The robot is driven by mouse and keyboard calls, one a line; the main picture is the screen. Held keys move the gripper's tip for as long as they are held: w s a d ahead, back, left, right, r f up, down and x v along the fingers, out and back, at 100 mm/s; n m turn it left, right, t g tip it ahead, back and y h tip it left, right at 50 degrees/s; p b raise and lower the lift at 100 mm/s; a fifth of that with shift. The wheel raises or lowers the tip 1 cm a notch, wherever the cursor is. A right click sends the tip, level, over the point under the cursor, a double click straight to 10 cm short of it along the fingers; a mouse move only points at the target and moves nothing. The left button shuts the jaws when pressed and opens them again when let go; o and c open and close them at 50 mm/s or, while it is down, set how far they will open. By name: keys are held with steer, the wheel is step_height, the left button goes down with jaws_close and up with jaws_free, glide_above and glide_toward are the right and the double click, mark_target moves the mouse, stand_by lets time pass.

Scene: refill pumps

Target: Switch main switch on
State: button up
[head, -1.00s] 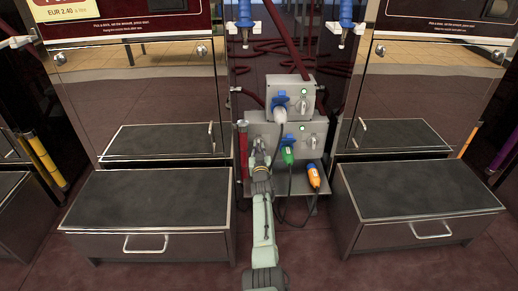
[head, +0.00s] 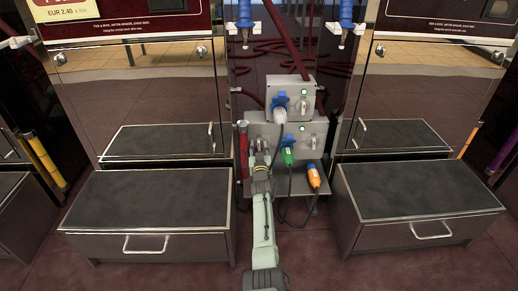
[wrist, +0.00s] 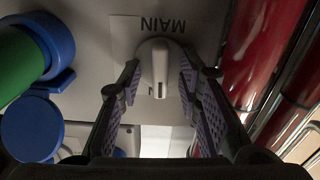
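The main switch (wrist: 160,66) is a pale rotary knob on a grey panel, beside a label reading "MAIN" that appears upside down in the wrist view. Its grip bar stands roughly upright in that view. My gripper (wrist: 158,82) is open, with one finger on each side of the knob. A narrow gap seems to show on both sides; I cannot tell whether a finger touches it. In the head view my gripper (head: 260,150) is at the left part of the lower socket box (head: 315,130) and hides the main switch.
A green plug (head: 287,156) sits in a blue socket just right of my gripper. An orange connector (head: 314,177) and cables hang farther right. A red cylinder (head: 243,150) stands close on the left. Drawer units (head: 150,210) (head: 420,190) flank the boxes.

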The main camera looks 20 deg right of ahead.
step_height(320, 180, up, 10)
steer(key=shift+f, duration=0.15)
stand_by(0.6)
